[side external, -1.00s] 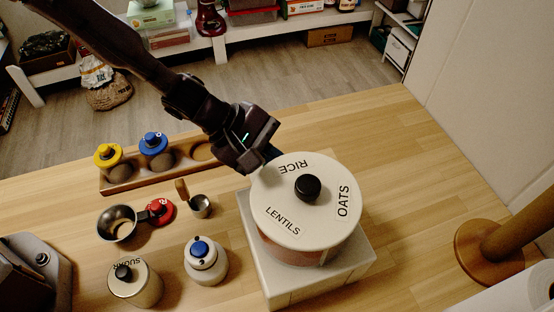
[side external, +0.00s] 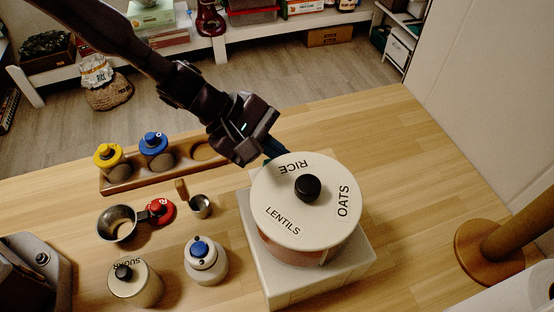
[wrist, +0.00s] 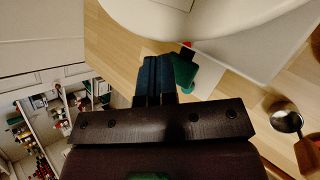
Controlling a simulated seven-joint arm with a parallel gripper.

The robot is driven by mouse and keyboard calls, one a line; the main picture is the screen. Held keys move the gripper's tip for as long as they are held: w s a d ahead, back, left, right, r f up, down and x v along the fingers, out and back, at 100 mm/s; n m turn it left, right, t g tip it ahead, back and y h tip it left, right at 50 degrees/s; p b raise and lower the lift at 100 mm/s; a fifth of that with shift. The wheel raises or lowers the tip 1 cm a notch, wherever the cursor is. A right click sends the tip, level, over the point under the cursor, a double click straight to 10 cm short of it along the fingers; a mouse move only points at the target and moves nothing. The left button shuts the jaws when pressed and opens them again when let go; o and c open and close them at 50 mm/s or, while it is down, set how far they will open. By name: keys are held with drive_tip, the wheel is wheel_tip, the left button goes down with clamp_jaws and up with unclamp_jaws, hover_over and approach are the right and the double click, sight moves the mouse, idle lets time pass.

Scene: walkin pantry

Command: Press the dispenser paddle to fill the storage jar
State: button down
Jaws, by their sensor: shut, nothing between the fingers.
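The dispenser is a round drum with a cream lid (side external: 270,215) labelled RICE, OATS and LENTILS and a black knob, on a pale square base (side external: 310,290). My gripper (side external: 276,153) is at the lid's far left edge, by the RICE label; its fingertips are partly hidden there. In the wrist view my gripper (wrist: 154,62) has its dark blue fingers together with nothing between them. A green piece (wrist: 184,70) shows right beside the fingers, below the lid's edge; I cannot tell whether it is the paddle or whether they touch. I cannot tell which jar is the storage jar.
A wooden rack (side external: 185,165) holds yellow-topped and blue-topped jars. A metal scoop (side external: 117,225), a red-topped item (side external: 160,211), a small metal cup (side external: 200,206), a blue-knobbed jar (side external: 207,264) and a SUGAR jar (side external: 140,288) stand left of the dispenser.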

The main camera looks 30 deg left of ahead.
drive_tip(key=shift+r, duration=0.1)
drive_tip(key=shift+r, duration=2.45)
drive_tip(key=s+a+r+m+y, duration=0.1)
drive_tip(key=s+a+r+m, duration=0.25)
drive_tip(key=a+r, duration=0.3)
drive_tip(key=s+a+r+m+y, duration=0.1)
drive_tip(key=s+a+r+m, duration=0.1)
drive_tip(key=a+r+m, duration=0.35)
drive_tip(key=s+a+r+m+t+y, duration=0.1)
drive_tip(key=s+a+r+m+y, duration=0.1)
drive_tip(key=s+a, duration=0.5)
drive_tip(key=s+a+r+m+t+y, duration=0.1)
drive_tip(key=s+a+r+m+y, duration=0.1)
drive_tip(key=s+a, duration=0.6)
drive_tip(key=a+r+y, duration=0.1)
drive_tip(key=a+y, duration=0.1)
drive_tip(key=a, duration=0.2)
drive_tip(key=shift+s+r+y, duration=0.15)
drive_tip(key=shift+r+y, duration=0.1)
drive_tip(key=shift+y, duration=0.05)
